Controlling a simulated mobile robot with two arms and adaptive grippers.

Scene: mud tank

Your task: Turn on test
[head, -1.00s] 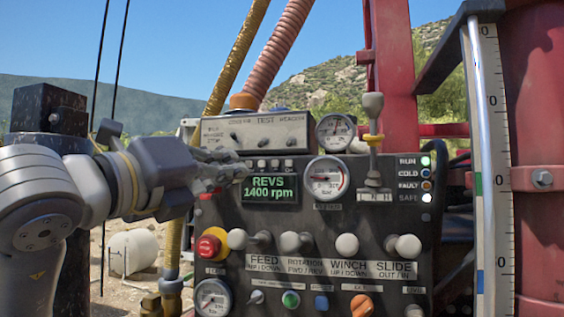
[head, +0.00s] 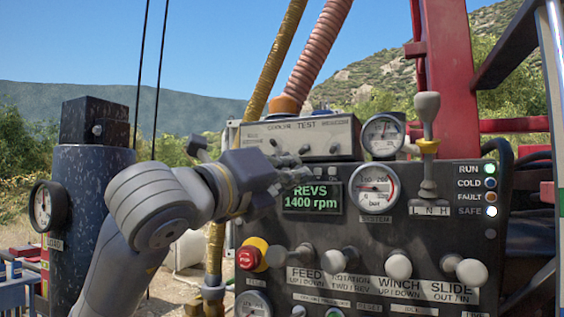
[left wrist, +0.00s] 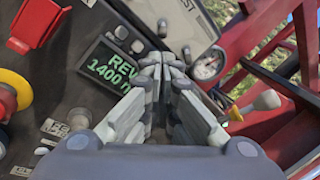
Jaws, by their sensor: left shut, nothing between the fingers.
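The grey switch box (head: 345,130) sits on top of the control panel and bears a TEST label (head: 305,124). A small toggle (head: 304,149) shows just under that label, partly crowded by my fingers. Another toggle (head: 334,149) is to its right. In the left wrist view the closed fingertips (left wrist: 163,62) point towards the box, whose label is partly cut off. Contact with a toggle cannot be told. My right gripper is out of view.
The display (head: 313,197) reads REVS 1400 rpm. A red and yellow stop button (head: 250,256), gauges (head: 375,188) and a row of levers (head: 398,264) stick out nearby. A tall lever (head: 428,125) stands at right. SAFE and RUN lamps glow.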

